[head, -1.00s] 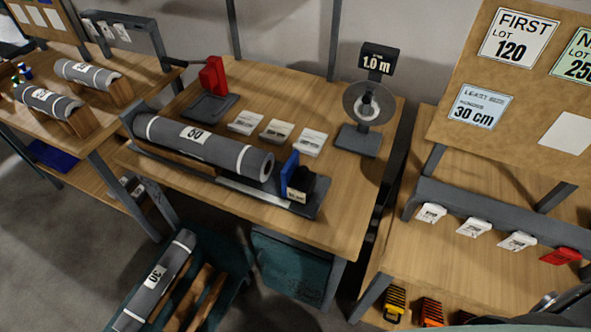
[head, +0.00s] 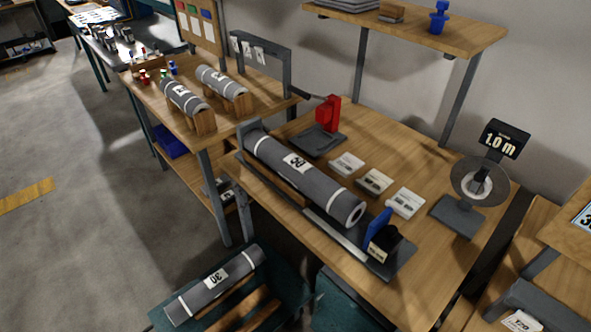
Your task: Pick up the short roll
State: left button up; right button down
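Two short grey rolls, a front one (head: 184,97) and a rear one (head: 221,83), lie side by side on wooden supports on the left bench. Each has white bands and a small label too small to read. A longer grey roll (head: 329,187) with a white number label lies in a cradle on the middle bench. Another grey roll (head: 203,291), labelled 30, lies on a teal cart low at the bottom. Neither of my grippers is in view.
The middle bench (head: 425,160) also bears a red block (head: 328,113), several white cards, a blue stop (head: 377,230) and a dial stand reading 1.0 m (head: 480,183). A shelf (head: 420,28) stands above it. Open grey floor (head: 85,150) lies to the left.

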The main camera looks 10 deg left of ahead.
aim_at(339, 202)
jog(key=u, duration=2.2)
jog(key=z, duration=1.85)
jog(key=l+u, duration=0.2)
jog(key=u, duration=0.25)
jog(key=k+l+u, duration=0.15)
jog(key=u, duration=0.25)
jog(key=k+l+u, duration=0.1)
jog(key=u, duration=0.35)
